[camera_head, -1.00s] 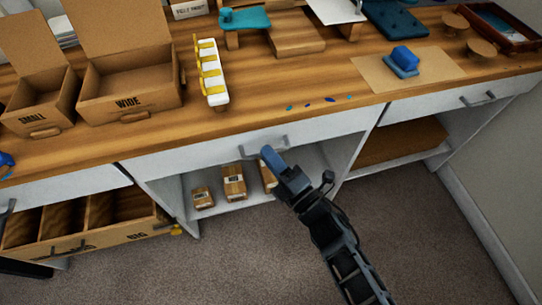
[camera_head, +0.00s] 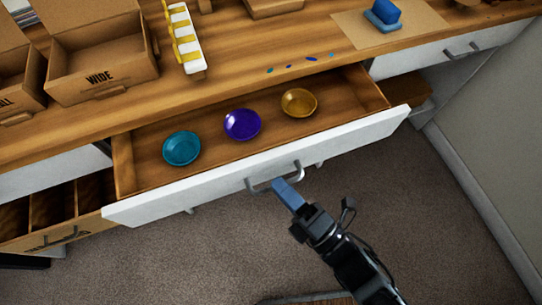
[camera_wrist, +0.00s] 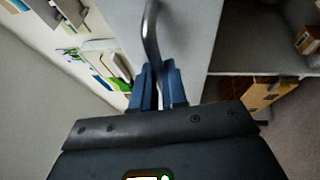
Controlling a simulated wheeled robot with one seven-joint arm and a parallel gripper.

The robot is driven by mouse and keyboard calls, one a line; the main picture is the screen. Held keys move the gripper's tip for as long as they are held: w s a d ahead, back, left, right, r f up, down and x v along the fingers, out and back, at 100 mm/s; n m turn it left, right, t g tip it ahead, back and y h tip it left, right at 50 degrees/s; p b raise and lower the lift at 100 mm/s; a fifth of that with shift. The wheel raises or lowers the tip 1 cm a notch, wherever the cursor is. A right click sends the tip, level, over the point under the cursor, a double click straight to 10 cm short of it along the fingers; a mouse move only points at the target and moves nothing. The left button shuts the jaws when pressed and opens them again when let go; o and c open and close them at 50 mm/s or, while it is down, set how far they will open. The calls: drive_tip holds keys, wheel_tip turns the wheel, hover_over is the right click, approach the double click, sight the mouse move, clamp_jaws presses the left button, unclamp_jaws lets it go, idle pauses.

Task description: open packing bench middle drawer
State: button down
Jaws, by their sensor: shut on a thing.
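The packing bench middle drawer (camera_head: 200,197) stands pulled out from the wooden bench, its white front well clear of the bench edge. In the wrist view, my gripper's blue fingers (camera_wrist: 157,88) are shut on the handle bar (camera_wrist: 150,35).
The bench top (camera_head: 225,85) holds a box marked WIDE (camera_head: 100,70), a white rack with yellow clips (camera_head: 184,40) and a blue block (camera_head: 385,14). Another white drawer (camera_head: 450,48) at the right is shut. Bare carpet (camera_head: 430,220) lies in front.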

drive_tip(key=s+d, duration=0.2)
drive_tip(key=s, duration=0.5)
drive_tip(key=shift+s+d, duration=0.15)
drive_tip(key=shift+s, duration=0.25)
drive_tip(key=c, duration=1.2)
unclamp_jaws()
drive_tip(key=shift+o, duration=0.2)
drive_tip(key=b+v, duration=0.1)
drive_tip(key=v, duration=0.7)
